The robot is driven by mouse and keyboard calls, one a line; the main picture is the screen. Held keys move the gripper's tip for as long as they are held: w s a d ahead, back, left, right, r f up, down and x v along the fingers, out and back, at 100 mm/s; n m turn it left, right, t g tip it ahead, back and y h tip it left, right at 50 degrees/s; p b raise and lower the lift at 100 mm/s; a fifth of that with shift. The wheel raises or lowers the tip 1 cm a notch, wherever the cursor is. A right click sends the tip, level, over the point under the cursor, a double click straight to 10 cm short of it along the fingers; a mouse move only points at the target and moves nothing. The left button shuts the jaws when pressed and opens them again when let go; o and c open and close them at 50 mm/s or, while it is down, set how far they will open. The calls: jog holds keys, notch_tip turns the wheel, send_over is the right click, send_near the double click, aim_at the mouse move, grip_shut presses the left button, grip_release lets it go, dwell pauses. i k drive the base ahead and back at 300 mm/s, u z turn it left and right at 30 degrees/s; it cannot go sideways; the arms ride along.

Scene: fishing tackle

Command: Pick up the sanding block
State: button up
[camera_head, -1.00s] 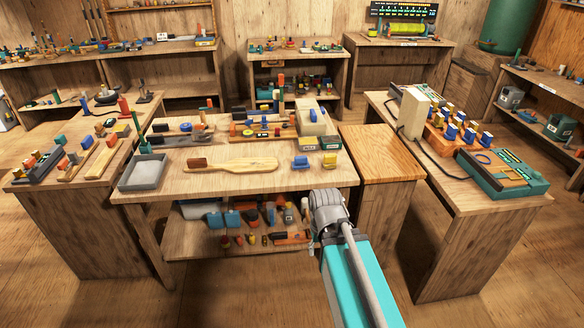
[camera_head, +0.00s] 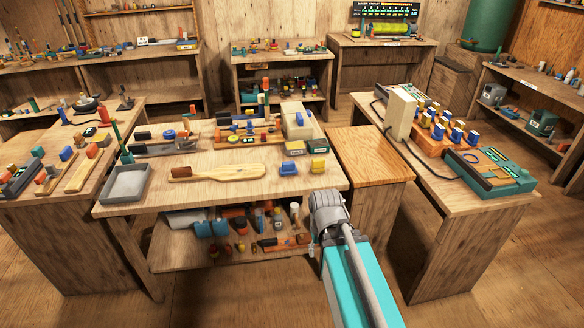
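No block is clearly marked as the sanding block. A small reddish-brown block (camera_head: 181,172) lies at the left end of a pale wooden paddle-shaped board (camera_head: 235,172) on the middle workbench (camera_head: 150,205). A blue block (camera_head: 291,168) and a yellow block (camera_head: 318,167) sit near that bench's right front corner. I cannot tell which, if any, is the sanding block. My arm's grey end is just off the bench's front right corner in the picture, apart from these blocks. My gripper's fingers are too small and hidden to read.
A grey tray (camera_head: 127,183) sits at the bench's left front. Racks of small parts and a pale bin (camera_head: 299,124) stand behind the board. A bare wooden cabinet top (camera_head: 370,150) adjoins on the right. The right bench holds a teal-framed device (camera_head: 490,172). Floor is open in front.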

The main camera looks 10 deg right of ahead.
aim_at(288, 169)
jog(key=i, duration=0.85)
jog(key=u, duration=0.05)
